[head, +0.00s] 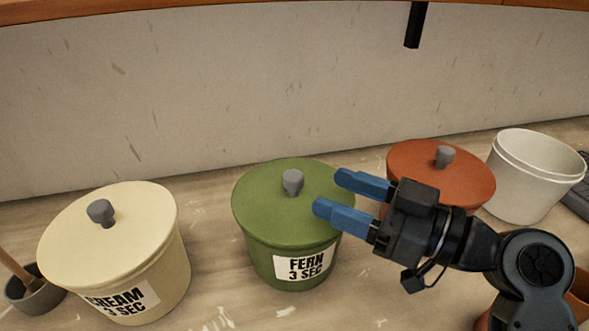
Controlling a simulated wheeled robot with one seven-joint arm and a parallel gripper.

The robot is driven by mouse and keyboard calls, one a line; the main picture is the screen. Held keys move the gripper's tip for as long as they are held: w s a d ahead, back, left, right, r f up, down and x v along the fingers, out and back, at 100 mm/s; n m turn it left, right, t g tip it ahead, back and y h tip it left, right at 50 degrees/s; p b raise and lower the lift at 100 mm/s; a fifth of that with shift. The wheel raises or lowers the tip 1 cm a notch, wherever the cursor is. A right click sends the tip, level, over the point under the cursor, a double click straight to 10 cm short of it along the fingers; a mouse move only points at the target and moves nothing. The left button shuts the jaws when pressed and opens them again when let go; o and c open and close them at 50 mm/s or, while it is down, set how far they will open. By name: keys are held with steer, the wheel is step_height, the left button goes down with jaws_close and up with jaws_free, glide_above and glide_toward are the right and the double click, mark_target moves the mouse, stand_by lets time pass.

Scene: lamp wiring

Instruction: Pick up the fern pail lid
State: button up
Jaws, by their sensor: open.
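The fern pail (256,258) is green, with a white label reading "FERN 3 SEC", and stands upright on the worktop. Its green lid (265,207) sits on top, with a grey knob (292,182) at the middle. My gripper (330,190) is open and empty, with two blue fingers. It comes in from the right, and its fingertips overlap the right part of the lid in the picture, to the right of the knob. I cannot tell how high the fingers are above the lid.
A cream lidded pail (160,285) stands at left, beside a small dark pot (38,298) with a wooden handle. A lidded rust-red pail (425,165) stands behind my gripper. An open white pail (530,180) is at right. A pale wall (200,100) closes off the back.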

mark_target(293, 174)
steer(key=shift+w+a, duration=0.2)
steer(key=shift+w, duration=0.15)
steer(key=shift+p+x, duration=0.35)
steer(key=shift+x, duration=0.55)
steer(key=shift+p+x, duration=1.05)
steer(key=shift+x, duration=1.75)
steer(key=shift+s+f, duration=0.1)
steer(key=shift+f, duration=0.1)
steer(key=c, duration=1)
